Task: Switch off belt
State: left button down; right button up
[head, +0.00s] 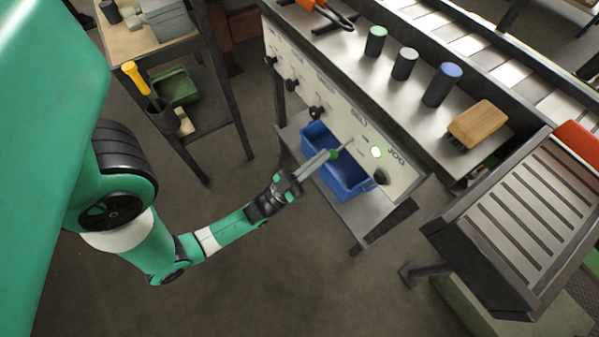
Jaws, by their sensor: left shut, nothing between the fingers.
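The control panel (340,95) is the pale front face of a steel bench, with dark knobs along it and the labels BELT and JOG toward its right end. A round lamp (376,152) glows whitish green beside the JOG label. A dark knob (380,177) sits below it. My left gripper (342,149) is shut and empty, its fingertips at or just in front of the panel below the BELT label. They overlap the panel there, so any switch behind them is hidden. I cannot tell whether they touch it. My right gripper does not show.
A blue bin (345,183) stands on the shelf under the panel. Several cylinders, including a blue-topped one (442,84), and a wooden-backed brush (477,123) stand on the bench. A slatted table (520,220) is at the right. The floor in front is clear.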

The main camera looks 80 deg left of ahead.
pick_arm(q)
jog(key=s+d+f+b, duration=0.2)
jog(key=s+f, duration=0.4)
jog(key=f, duration=0.1)
jog(key=shift+d, duration=0.25)
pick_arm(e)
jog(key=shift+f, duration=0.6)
pick_arm(q)
jog(key=shift+w, duration=0.1)
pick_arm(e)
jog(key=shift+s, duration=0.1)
